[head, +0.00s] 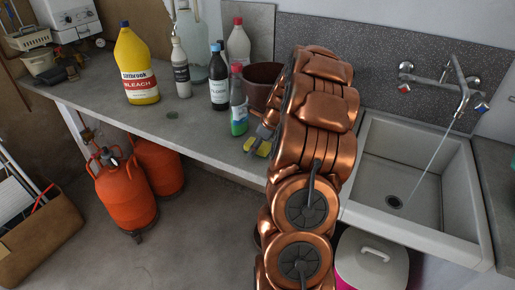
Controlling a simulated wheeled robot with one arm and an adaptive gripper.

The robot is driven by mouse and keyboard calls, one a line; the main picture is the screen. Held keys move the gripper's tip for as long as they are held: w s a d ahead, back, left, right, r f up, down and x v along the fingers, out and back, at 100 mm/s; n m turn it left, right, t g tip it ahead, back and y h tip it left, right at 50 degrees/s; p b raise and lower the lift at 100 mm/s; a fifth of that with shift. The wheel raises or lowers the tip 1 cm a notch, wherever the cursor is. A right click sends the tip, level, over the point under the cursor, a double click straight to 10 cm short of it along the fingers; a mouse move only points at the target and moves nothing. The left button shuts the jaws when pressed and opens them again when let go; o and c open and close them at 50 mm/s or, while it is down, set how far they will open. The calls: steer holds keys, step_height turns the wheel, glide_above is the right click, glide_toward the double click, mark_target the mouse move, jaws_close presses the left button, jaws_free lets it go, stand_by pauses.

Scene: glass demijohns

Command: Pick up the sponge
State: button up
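The yellow sponge (263,149) lies on the grey worktop (195,137) near its front edge, just left of my copper arm. Only part of it shows; the rest is hidden by my arm and gripper. My gripper (258,136) is small and dark grey at the arm's left side, right above or at the sponge. I cannot tell whether it touches the sponge. The fingers are too small and too covered to tell whether they are open or shut.
A green-based bottle (238,108) stands close left of my gripper, with a brown pot (262,85) behind. A dark bottle (218,80) and yellow bleach jug (137,68) stand further left. A sink (405,180) with running water is at right.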

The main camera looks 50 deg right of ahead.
mark_target(261, 147)
steer(key=c, duration=0.9)
steer(key=shift+c, duration=0.2)
steer(key=shift+r, duration=0.1)
step_height(261, 147, up, 3)
steer(key=shift+d+r+b, duration=0.1)
steer(key=shift+b, duration=0.9)
steer(key=shift+r, duration=0.35)
steer(key=shift+s+a+b, duration=0.2)
steer(key=shift+s, duration=0.35)
steer(key=shift+s+a+b, duration=0.2)
steer(key=shift+s, duration=0.35)
steer(key=s+a+b, duration=0.1)
steer(key=s, duration=0.3)
steer(key=s+a+r+b, duration=0.1)
steer(key=s, duration=0.3)
steer(key=s+a+b, duration=0.1)
steer(key=s, duration=0.4)
steer(key=shift+s+a+r+b, duration=0.1)
steer(key=shift+a+r+b, duration=0.1)
steer(key=shift+a+b, duration=0.15)
